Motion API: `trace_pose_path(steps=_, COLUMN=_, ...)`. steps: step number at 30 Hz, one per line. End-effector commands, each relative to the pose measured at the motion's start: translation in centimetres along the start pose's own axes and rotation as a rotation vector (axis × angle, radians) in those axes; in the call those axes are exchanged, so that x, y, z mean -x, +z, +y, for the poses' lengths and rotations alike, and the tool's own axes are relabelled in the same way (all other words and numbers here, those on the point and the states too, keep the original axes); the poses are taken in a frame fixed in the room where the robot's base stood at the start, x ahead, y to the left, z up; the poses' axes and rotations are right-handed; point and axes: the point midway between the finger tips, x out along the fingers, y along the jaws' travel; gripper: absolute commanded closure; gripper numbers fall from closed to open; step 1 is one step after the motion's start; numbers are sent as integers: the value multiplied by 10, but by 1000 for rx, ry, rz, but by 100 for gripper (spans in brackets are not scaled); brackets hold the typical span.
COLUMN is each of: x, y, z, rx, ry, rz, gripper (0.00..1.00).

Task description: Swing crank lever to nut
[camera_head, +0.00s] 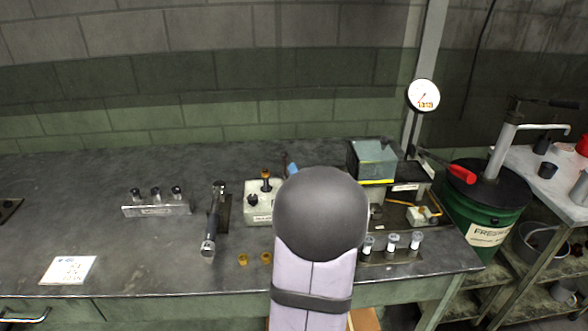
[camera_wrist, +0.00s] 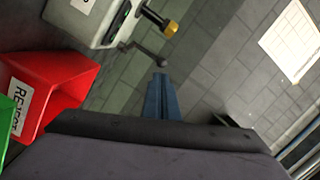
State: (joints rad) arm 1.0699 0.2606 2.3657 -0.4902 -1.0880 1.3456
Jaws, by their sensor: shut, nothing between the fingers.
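A pale block-shaped device (camera_wrist: 88,22) is at the upper left of the wrist view. A dark shaft with a brass, nut-like end (camera_wrist: 171,27) sticks out of it. A dark crank lever (camera_wrist: 146,53) with a rounded end lies below that shaft. My gripper (camera_wrist: 160,76) has its blue fingers together and empty, with the tips just below the lever's rounded end in the picture; I cannot tell whether they touch. In the head view, a pale block with a brass-topped post (camera_head: 266,175) looks like the same device. My arm hides its right side and most of my gripper.
A red bin marked REJECT (camera_wrist: 55,92) and a green bin (camera_wrist: 8,125) are left in the wrist view. On the bench are a metal rack (camera_head: 156,210), a dark handled tool (camera_head: 212,225), brass pieces (camera_head: 243,259) and several small cups (camera_head: 391,241). The left bench is mostly clear.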

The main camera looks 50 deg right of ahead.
Motion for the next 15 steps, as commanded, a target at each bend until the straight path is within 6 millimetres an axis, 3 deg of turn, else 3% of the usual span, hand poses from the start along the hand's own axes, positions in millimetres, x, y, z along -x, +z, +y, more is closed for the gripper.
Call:
trace_pose_path(steps=1, x=3, y=-11, z=11, rx=-38, ry=-20, rz=28, gripper=100)
trace_pose_path(steps=6, x=10, y=-36, z=18, rx=-128, ry=-75, rz=78, gripper=100)
trace_pose_path(steps=15, x=13, y=-44, z=18, rx=-158, ry=-97, rz=91, gripper=100)
